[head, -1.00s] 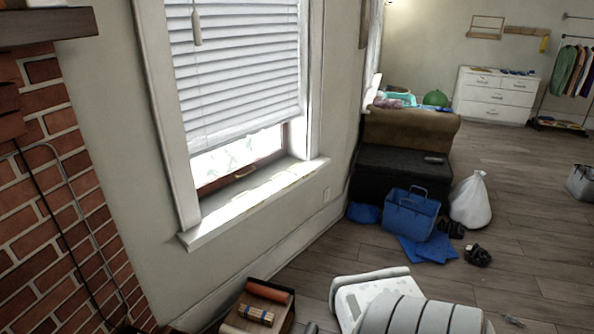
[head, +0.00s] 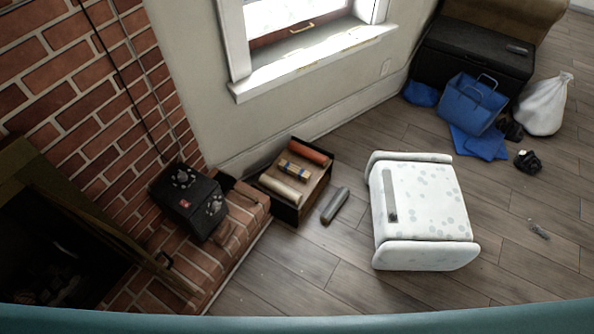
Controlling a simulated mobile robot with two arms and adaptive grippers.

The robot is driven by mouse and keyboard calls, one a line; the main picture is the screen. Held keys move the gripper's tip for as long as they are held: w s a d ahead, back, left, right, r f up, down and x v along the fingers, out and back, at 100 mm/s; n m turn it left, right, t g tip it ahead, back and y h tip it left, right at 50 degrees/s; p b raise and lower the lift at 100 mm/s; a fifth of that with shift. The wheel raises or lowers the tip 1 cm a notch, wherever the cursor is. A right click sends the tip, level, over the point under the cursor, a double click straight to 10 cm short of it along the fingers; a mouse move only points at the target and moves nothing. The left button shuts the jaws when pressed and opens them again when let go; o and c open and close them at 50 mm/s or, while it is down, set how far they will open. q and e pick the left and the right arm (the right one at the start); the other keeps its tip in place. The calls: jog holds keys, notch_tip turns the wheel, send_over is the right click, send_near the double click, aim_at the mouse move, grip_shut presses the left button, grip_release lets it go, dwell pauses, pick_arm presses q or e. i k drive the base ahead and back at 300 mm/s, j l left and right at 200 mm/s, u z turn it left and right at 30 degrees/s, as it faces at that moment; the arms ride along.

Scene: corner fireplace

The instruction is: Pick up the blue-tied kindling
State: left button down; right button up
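The blue-tied kindling (head: 292,170) is a small tan bundle with blue bands. It lies on top of a dark box (head: 286,212) on the floor beside the brick hearth, below the window. An orange-red roll (head: 308,152) lies just behind it and a cream roll (head: 281,189) just in front of it. Neither of my grippers is in view.
A black stove-like device (head: 188,202) stands on the brick hearth (head: 190,285) at left. A grey cylinder (head: 335,206) lies on the floor right of the box. A white spotted ottoman (head: 425,195) stands farther right. Open floor lies in front of the box.

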aim_at(299, 173)
jog(key=i+l+u, duration=0.25)
jog(key=i, duration=0.15)
jog(key=i+l+u, duration=0.25)
jog(key=i, duration=0.15)
